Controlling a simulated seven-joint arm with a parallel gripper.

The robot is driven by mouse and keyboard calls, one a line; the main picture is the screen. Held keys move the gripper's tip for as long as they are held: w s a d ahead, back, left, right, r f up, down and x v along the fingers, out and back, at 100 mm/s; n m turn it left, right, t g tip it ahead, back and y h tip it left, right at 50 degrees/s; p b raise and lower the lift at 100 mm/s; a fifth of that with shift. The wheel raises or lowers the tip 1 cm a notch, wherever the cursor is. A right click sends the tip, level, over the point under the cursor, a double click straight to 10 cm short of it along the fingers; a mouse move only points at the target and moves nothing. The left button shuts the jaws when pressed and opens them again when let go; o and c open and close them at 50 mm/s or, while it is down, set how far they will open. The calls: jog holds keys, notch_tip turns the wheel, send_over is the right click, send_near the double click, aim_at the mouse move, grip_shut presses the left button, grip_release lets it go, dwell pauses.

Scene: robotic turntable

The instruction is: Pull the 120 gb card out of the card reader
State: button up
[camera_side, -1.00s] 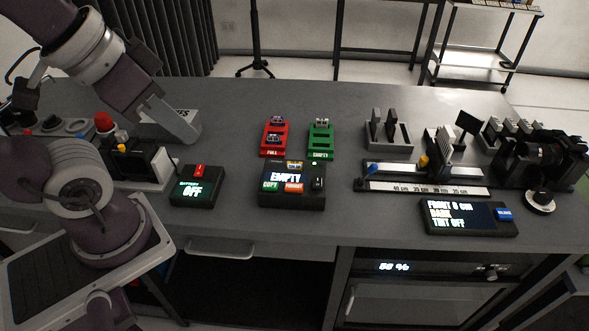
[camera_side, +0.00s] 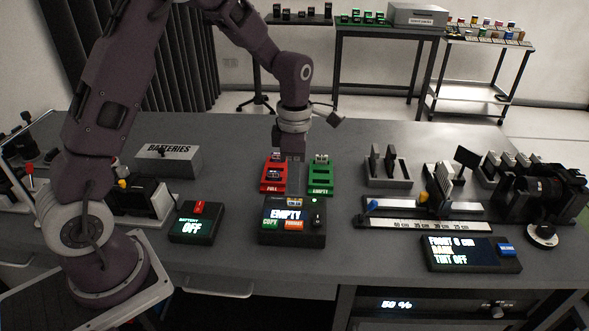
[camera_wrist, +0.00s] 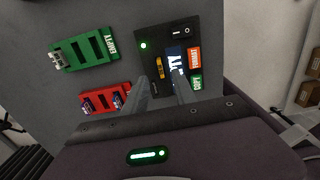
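The card reader (camera_side: 292,238) is a black box on the table. Its screen reads EMPTY, above a green COPY and an orange FORMAT button. A small yellow-orange card (camera_wrist: 159,67) shows at the reader's slot in the wrist view, and its top (camera_side: 294,202) shows at the reader's back edge in the side view. I cannot read its label. My gripper (camera_side: 294,188) points down just above and behind the reader. In the wrist view my gripper (camera_wrist: 164,80) has its fingers apart, with the card near and beyond the tips; contact is not clear.
A red FULL rack (camera_side: 271,187) with cards stands behind the reader, close to my fingers. A green EMPTY rack (camera_side: 320,189) is to its right. A battery box (camera_side: 196,236) stands left. Bare table lies between the reader and the slider rail (camera_side: 425,225).

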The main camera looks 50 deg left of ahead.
notch_tip(320, 180, down, 5)
jog(key=shift+f, duration=0.2)
grip_shut()
jog(key=shift+r, duration=0.1)
jog(key=shift+r, duration=2.4)
